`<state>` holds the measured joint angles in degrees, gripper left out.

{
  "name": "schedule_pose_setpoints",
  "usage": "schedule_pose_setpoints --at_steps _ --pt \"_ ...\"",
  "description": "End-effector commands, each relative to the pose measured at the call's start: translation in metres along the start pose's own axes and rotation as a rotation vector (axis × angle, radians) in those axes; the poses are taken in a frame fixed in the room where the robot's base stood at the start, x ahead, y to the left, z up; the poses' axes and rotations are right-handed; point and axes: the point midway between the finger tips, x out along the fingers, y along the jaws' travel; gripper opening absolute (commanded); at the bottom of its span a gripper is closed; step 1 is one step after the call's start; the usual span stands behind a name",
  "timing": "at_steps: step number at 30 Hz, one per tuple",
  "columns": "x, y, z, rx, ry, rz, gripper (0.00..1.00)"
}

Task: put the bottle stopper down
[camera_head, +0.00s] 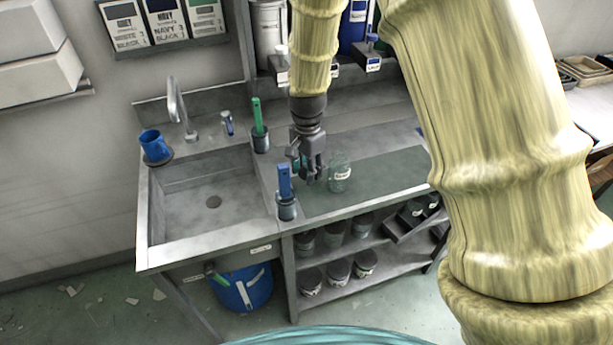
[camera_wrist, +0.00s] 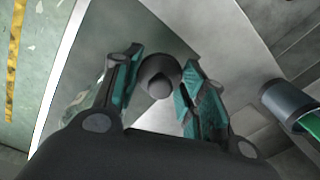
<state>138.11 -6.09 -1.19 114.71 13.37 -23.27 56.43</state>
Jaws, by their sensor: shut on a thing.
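My gripper (camera_head: 312,176) is over the counter right of the sink, pointing down. In the wrist view its two teal-padded fingers (camera_wrist: 160,82) are closed around a dark, round bottle stopper (camera_wrist: 158,76). The stopper is too small to make out in the head view, and I cannot tell whether it touches the surface. A clear glass bottle with a pale label (camera_head: 341,174) stands just right of my gripper on the dark green mat (camera_head: 385,165). Part of the glass shows beside the left finger in the wrist view.
A cup with a blue-handled tool (camera_head: 286,207) stands close left of my gripper, at the counter front. A cup with a green-handled tool (camera_head: 261,142) is farther back. The sink (camera_head: 205,205) lies left. The mat's right part is clear.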

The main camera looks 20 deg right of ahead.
Motion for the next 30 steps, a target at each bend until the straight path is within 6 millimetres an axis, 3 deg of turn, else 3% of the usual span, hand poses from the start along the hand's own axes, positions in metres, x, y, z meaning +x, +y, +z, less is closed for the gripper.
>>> schedule_pose_setpoints --at_steps 9,23,24,26,30 --pt "0.032 0.001 0.001 -0.001 -0.001 0.001 0.27" --pt "0.039 0.001 0.000 0.000 0.000 0.000 0.27" --pt "0.039 0.000 0.000 0.000 0.000 0.000 0.49" --pt "0.038 0.000 0.000 0.000 0.000 0.000 0.60" --pt "0.038 0.000 0.000 -0.001 0.000 0.000 0.63"
